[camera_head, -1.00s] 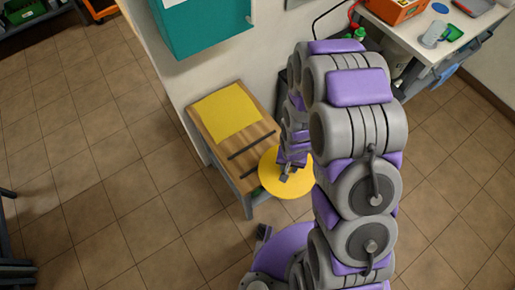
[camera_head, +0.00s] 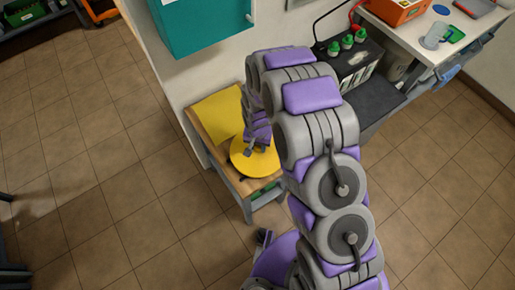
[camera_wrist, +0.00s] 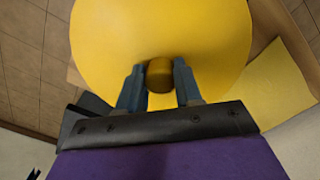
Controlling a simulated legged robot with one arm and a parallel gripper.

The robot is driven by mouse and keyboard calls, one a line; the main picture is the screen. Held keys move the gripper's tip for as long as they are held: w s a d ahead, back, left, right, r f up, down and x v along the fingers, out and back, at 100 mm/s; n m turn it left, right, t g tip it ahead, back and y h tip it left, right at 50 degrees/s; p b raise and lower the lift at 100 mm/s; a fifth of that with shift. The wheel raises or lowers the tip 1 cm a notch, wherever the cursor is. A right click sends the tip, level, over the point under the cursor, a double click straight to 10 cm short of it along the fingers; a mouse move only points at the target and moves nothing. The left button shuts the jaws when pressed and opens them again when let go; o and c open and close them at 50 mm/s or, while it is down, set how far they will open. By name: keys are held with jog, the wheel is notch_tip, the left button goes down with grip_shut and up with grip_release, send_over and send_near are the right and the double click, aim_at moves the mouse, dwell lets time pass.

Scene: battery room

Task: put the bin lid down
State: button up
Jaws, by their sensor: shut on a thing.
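The bin lid (camera_head: 257,164) is a round yellow disc. My gripper (camera_head: 250,150) is over it in the head view. In the wrist view my gripper (camera_wrist: 159,80) is shut on the lid's small yellow knob (camera_wrist: 159,73), and the lid (camera_wrist: 160,30) spreads out beyond the fingers. The lid overlaps the front part of a small wooden table (camera_head: 207,140) in the head view; I cannot tell whether it touches the top. A yellow square sheet (camera_head: 217,112) lies on the table's back part and also shows in the wrist view (camera_wrist: 270,85).
A teal cabinet (camera_head: 205,25) hangs on the wall above the table. To the right, a black battery (camera_head: 350,62) with green caps stands beside a white bench (camera_head: 415,35). The tiled floor (camera_head: 90,170) to the left is clear.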

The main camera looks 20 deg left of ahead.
jog(key=shift+d+f, duration=0.15)
jog(key=shift+f, duration=0.9)
jog(key=shift+f, duration=0.2)
jog(key=o, duration=1.1)
jog(key=shift+r, duration=0.1)
notch_tip(320, 180, up, 12)
jog(key=shift+r+p, duration=0.1)
jog(key=shift+p, duration=0.85)
